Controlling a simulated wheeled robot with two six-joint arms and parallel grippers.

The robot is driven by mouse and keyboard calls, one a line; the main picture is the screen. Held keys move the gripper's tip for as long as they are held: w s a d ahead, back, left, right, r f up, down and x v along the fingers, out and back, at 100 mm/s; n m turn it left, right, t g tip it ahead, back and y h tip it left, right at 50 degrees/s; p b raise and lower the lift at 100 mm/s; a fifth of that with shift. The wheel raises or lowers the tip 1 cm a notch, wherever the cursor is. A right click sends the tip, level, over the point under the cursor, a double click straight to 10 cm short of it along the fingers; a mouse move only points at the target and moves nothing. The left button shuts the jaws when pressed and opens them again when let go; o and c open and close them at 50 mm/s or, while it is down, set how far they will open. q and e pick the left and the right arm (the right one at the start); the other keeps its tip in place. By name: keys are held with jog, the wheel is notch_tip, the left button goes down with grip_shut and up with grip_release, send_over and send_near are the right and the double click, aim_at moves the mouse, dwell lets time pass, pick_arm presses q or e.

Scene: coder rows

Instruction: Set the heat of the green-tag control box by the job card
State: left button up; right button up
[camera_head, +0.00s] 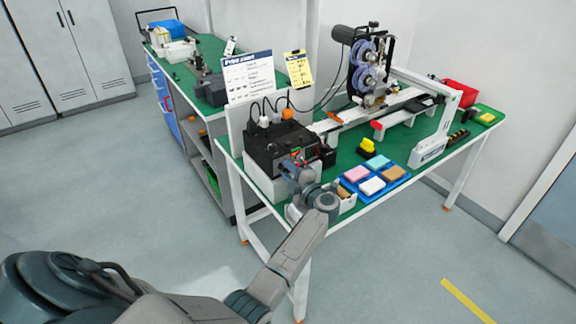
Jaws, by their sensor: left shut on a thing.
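The black control box (262,146) stands on a pale base at the left end of the green-topped bench. A small green tag (296,150) shows on its front, close to a red spot. My left gripper (293,165) is at the box's front face and is shut on a small part there, seemingly a knob, which the fingers hide. The heat setting cannot be read. A white chart (248,78) and a yellow card (298,69) stand above the box; their small text is too blurred to read. My right gripper is out of view.
A printing machine (369,75) with blue rollers stands behind on the bench (339,166). A blue tray (376,196) of colored pads, a yellow item (366,146) and a red bin (459,93) are to the right. Cables rise behind the box.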

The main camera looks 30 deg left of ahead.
pick_arm(q)
jog(key=shift+m, duration=0.4)
jog(key=shift+p, duration=0.3)
jog(key=o, duration=0.7)
jog(key=shift+d, duration=0.1)
jog(key=b+v, duration=0.3)
jog(key=v, duration=0.6)
jog(key=shift+s+d+f, duration=0.15)
jog(key=shift+d, duration=0.15)
jog(key=shift+s+d, duration=0.2)
jog(key=shift+d, duration=0.25)
